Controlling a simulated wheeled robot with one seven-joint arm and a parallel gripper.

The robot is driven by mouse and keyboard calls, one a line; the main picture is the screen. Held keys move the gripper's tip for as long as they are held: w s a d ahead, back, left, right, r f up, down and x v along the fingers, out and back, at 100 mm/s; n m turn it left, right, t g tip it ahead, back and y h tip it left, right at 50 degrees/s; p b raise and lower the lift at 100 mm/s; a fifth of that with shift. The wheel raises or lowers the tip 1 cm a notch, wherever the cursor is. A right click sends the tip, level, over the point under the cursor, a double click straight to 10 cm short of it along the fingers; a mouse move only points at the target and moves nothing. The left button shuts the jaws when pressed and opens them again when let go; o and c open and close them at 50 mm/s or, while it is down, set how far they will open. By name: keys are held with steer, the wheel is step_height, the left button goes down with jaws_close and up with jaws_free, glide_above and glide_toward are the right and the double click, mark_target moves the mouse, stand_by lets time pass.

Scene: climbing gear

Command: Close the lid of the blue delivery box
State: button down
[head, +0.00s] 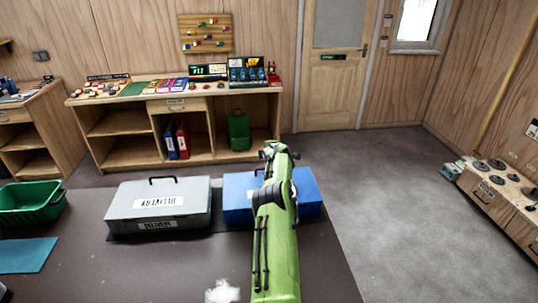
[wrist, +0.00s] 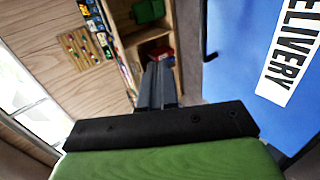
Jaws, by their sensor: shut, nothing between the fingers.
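The blue delivery box (head: 238,196) stands on the dark table, right of the grey box. Its lid looks lowered onto it in the head view, but my arm covers the middle, so I cannot tell if it is fully flush. The blue lid (wrist: 240,60) fills the right of the wrist view, with a white DELIVERY label and a dark handle at its edge. My gripper (head: 272,150) is above the far side of the box. Its fingers (wrist: 158,85) are together and empty, left of the lid in the wrist view; contact is not visible.
The grey box (head: 160,203) stands close on the left, with its lid down. A green crate (head: 30,203) and a teal mat (head: 27,254) lie farther left. A wooden shelf unit (head: 134,152) stands behind the table. Open floor (head: 380,190) lies to the right.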

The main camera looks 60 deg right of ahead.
steer(key=shift+w+d+f, duration=0.15)
steer(key=shift+d, duration=0.05)
steer(key=shift+a, duration=0.15)
stand_by(0.5)
steer(key=b+v, duration=0.4)
steer(key=v, duration=1.1)
steer(key=shift+s, duration=0.25)
steer(key=shift+a, duration=0.1)
